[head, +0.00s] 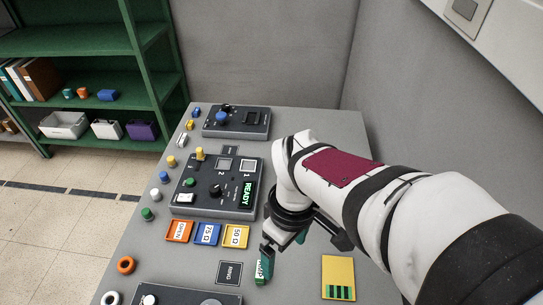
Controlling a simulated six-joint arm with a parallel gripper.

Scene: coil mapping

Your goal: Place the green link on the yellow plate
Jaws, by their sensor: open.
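A green link (263,271) with pale markings is on the grey table near the front, just below my gripper's left fingertip. I cannot tell whether they touch. My gripper (274,249) is open and points down, low over the table. Its far parts are partly hidden by my arm. A yellow plate (236,236) marked 50 Ω lies behind and left of the link, at the right end of a row of plates. Another yellow plate (338,263) with green stripes lies to the right of the link.
An orange plate (180,230) and a blue plate (207,234) lie beside the 50 Ω plate. A dark panel reading READY (215,207) stands behind them. A dark RING square (228,272) lies left of the link. Several small coloured parts line the table's left edge.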

